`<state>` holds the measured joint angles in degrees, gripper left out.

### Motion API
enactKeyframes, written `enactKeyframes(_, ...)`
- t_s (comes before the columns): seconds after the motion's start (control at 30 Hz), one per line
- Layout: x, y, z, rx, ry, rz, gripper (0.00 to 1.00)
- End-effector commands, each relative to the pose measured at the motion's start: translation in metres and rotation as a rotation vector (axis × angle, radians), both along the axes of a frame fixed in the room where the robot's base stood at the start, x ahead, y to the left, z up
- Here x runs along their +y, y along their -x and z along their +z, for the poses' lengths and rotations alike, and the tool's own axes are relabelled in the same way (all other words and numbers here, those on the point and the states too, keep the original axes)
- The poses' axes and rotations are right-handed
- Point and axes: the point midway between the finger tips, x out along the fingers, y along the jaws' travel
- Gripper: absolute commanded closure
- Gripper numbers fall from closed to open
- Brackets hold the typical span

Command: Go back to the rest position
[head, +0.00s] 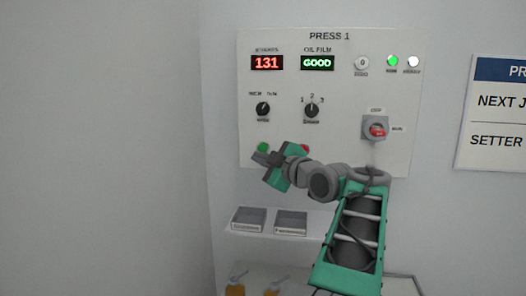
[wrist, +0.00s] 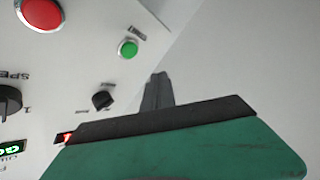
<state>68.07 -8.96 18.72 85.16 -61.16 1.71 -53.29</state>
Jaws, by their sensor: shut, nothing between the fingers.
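My gripper (head: 266,158) is shut and empty at the lower left of the PRESS 1 panel (head: 345,75) in the head view. In the wrist view its shut fingers (wrist: 156,92) stick out past the dark and green gripper body. A green button (head: 263,147) shows just above and left of the gripper, and a red button (head: 304,148) is partly hidden behind my arm. In the wrist view the green button (wrist: 128,48) is apart from the fingers, and the red button (wrist: 40,12) is at the top left.
The panel has a red display (head: 267,63) reading 131, a green GOOD display (head: 317,63), two black knobs and a red-handled switch (head: 377,130). A shelf below holds two grey trays (head: 249,219). A sign (head: 492,113) hangs at right. The left wall is bare.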

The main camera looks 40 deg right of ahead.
Motion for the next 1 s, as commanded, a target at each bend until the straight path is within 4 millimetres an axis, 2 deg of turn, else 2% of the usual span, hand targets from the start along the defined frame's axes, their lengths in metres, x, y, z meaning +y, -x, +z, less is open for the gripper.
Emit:
enactKeyframes(0.37,0.001,-0.001,-0.001,0.002,-0.002,0.000,1.00)
enactKeyframes(0.47,0.017,-0.011,-0.010,0.034,-0.043,0.010,1.00)
enactKeyframes(0.57,0.062,-0.034,-0.041,0.136,-0.160,0.025,1.00)
enactKeyframes(0.63,0.109,-0.046,-0.075,0.248,-0.275,0.025,1.00)
enactKeyframes(0.73,0.179,-0.042,-0.131,0.433,-0.436,-0.005,1.00)
enactKeyframes(0.8,0.226,-0.025,-0.169,0.566,-0.530,-0.046,1.00)
enactKeyframes(0.87,0.262,-0.003,-0.201,0.677,-0.599,-0.094,1.00)
enactKeyframes(0.9,0.283,0.017,-0.222,0.751,-0.639,-0.133,1.00)
enactKeyframes(1.0,0.324,0.072,-0.268,0.916,-0.707,-0.248,1.00)
